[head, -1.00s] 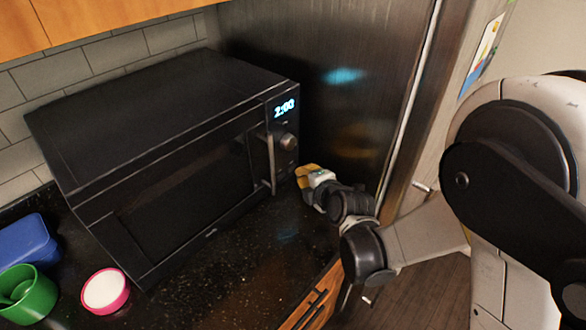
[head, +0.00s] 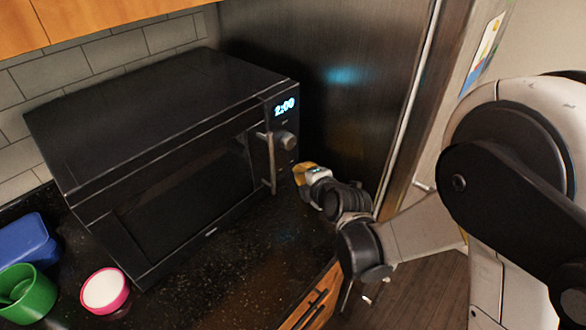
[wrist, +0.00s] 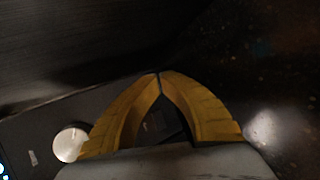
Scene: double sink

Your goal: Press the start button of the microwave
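The black microwave (head: 165,165) stands on the counter with its door shut and a lit display (head: 284,106) reading 2:00. A round silver knob (head: 286,141) is on its control panel, below the display; it also shows in the wrist view (wrist: 70,143). My gripper (head: 299,170) is at the lower right of the panel, below the knob. In the wrist view, its yellow fingers (wrist: 159,76) meet at the tips and hold nothing. Dark buttons (wrist: 160,124) show faintly between the fingers. Whether the tips touch the panel I cannot tell.
A vertical door handle (head: 270,163) sticks out just left of the panel. The tall dark fridge (head: 340,90) stands close on the right. A blue container (head: 25,243), a green cup (head: 25,295) and a pink-rimmed bowl (head: 105,291) are at the counter's left.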

